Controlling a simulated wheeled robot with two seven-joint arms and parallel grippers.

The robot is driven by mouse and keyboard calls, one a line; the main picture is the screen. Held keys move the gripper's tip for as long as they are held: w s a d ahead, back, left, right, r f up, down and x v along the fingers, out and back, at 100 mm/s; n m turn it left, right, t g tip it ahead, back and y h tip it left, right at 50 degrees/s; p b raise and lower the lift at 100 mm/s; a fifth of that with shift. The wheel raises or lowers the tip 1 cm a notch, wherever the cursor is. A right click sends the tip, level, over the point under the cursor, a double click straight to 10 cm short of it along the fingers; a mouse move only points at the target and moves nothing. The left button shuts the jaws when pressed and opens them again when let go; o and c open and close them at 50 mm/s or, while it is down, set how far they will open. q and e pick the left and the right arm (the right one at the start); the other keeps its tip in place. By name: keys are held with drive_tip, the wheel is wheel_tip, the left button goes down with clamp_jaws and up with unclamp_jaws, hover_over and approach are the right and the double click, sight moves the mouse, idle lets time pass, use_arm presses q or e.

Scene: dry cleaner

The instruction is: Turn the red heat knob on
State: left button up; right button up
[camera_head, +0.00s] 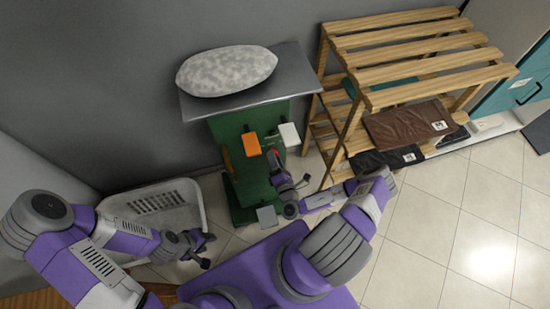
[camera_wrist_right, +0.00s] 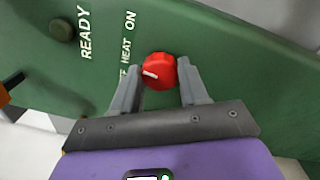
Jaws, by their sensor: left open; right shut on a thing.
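The red heat knob (camera_wrist_right: 160,70) sits on the green press front (camera_wrist_right: 220,45) in the right wrist view. Its white pointer line points left and slightly down, toward a label mostly hidden behind a finger, only an "F" showing. "HEAT" and "ON" are printed beyond it, toward the top. My right gripper (camera_wrist_right: 158,76) is shut on the knob, one finger on each side. In the head view my right gripper (camera_head: 290,187) is at the front of the green press (camera_head: 247,188). My left gripper (camera_head: 203,248) is open and empty, by the basket.
A grey-white cushion (camera_head: 227,71) lies on the press's metal top (camera_head: 290,78). An orange part (camera_head: 251,144) projects from its front. A pale laundry basket (camera_head: 118,204) stands left. A wooden rack (camera_head: 350,58) with folded garments stands right. The tiled floor (camera_head: 440,230) at right is clear.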

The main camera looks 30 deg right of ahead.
drive_tip(key=shift+a+f+m, duration=0.1)
drive_tip(key=shift+f+m, duration=0.05)
drive_tip(key=shift+m, duration=3.55)
drive_tip(key=o, duration=1.1)
drive_tip(key=shift+h, duration=0.3)
drive_tip(key=shift+c, duration=0.2)
drive_tip(key=v, duration=0.7)
drive_tip(key=shift+s+p, duration=0.3)
drive_tip(key=shift+p, duration=0.15)
